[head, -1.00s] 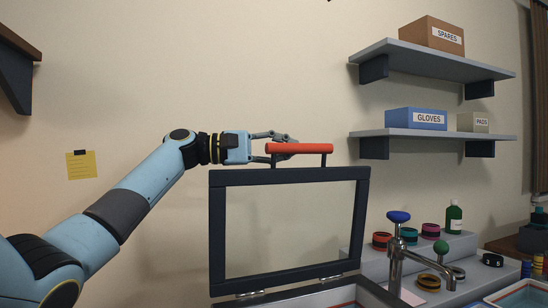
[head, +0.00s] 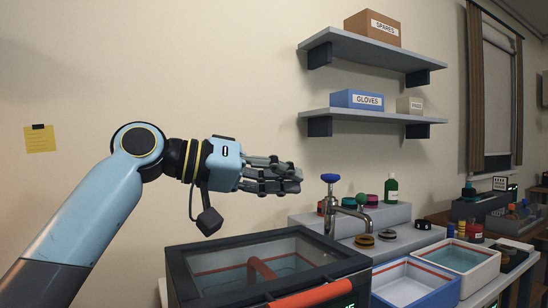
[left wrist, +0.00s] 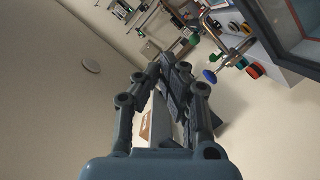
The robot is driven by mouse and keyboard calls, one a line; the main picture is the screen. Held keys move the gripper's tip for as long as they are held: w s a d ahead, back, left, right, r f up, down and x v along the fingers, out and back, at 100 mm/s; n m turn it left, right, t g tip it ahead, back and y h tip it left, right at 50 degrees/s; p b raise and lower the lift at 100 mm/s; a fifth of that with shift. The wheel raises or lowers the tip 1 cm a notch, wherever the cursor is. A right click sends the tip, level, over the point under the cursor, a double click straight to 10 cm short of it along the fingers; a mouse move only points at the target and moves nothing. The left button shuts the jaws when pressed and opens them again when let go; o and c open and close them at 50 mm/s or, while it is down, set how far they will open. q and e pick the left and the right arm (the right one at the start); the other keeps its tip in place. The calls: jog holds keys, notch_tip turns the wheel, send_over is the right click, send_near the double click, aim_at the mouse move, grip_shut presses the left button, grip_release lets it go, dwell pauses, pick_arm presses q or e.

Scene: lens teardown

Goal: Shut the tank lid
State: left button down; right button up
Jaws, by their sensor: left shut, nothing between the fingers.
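The tank (head: 178,272) stands at the bottom of the head view. Its dark-framed glass lid (head: 265,238) lies down over the top, with the orange-red handle (head: 312,296) at the near side. I see no clear gap under the lid, but its near edge is partly cut off by the picture. My left gripper (head: 285,177) is shut and empty, above and behind the lid, apart from it. The left wrist view shows its fingers together (left wrist: 175,85), with a dark frame with a glassy pane (left wrist: 275,25) at upper right. My right gripper is not in view.
A tap with a blue knob (head: 330,178) stands behind the tank, near coloured rings and a green bottle (head: 391,188). Two open basins (head: 415,285) (head: 462,255) are at the right. Wall shelves (head: 375,116) hold boxes. The air above the lid is free.

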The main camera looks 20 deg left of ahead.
aim_at(305, 293)
pick_arm(q)
jog(key=s+d+f+m+b, duration=0.1)
jog(key=f, duration=0.3)
jog(key=s+d+f+m+y+b, duration=0.1)
jog(key=f+b, duration=0.1)
jog(key=f, duration=0.2)
jog(key=s+d+f+m+b, duration=0.1)
jog(key=d+f+b, duration=0.1)
jog(key=f, duration=0.2)
jog(key=shift+s+m+t, duration=0.3)
jog(key=shift+s+d+f+b, duration=0.15)
jog(key=shift+f+b, duration=0.45)
jog(key=shift+f, duration=0.4)
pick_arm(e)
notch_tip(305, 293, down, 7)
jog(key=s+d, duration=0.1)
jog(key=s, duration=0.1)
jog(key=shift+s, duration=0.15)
pick_arm(q)
jog(key=shift+f, duration=0.15)
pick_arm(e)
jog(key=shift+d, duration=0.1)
